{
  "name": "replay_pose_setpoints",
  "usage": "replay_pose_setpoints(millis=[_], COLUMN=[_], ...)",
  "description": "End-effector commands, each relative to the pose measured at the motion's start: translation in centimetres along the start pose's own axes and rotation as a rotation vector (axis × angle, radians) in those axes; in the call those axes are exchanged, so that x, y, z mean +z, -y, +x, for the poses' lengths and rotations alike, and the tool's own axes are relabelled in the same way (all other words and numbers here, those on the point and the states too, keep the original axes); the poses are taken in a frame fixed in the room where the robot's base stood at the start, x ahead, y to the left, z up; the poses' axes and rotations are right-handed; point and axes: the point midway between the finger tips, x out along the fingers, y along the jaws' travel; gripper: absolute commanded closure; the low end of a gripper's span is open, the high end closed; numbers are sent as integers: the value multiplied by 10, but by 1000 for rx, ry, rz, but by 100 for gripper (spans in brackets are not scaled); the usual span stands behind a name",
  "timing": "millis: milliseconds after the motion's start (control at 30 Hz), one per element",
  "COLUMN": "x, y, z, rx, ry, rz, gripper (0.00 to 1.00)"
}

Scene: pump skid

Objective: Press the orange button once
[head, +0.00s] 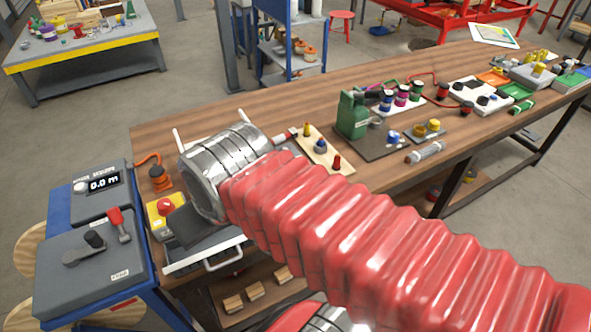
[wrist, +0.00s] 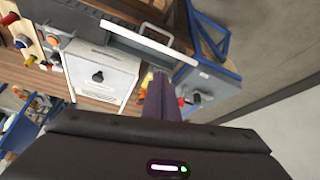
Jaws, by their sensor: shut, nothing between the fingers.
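The closest thing in the head view is a round red-orange button on a yellow box (head: 165,206), left of my arm's metal end. In the wrist view a small orange and yellow patch (wrist: 147,80) shows beside my fingers, partly hidden by them. My gripper (wrist: 160,76) shows there as dark purple fingers, shut and empty, with their tips near that patch. I cannot tell whether they touch it. In the head view my red sleeved arm hides much of the bench around the gripper.
A white box with a black knob (wrist: 97,76) lies left of my fingers. A grey box with a red lever (head: 92,250) and a display box (head: 100,186) stand at left. A white-handled drawer (head: 212,258) is at the bench front.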

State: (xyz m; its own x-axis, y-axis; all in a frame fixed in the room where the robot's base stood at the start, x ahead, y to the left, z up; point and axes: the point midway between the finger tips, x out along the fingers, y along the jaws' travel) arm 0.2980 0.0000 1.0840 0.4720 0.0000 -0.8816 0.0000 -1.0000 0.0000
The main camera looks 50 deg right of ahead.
Motion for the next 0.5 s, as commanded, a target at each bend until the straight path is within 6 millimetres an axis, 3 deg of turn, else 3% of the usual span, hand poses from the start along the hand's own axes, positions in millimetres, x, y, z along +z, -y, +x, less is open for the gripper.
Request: replay_pose_setpoints(millis=[267, 500], x=[-6, -30], y=[-3, -19], z=[6, 28], rx=[-17, -75], ry=[14, 45], rz=[90, 431], gripper=[100, 100])
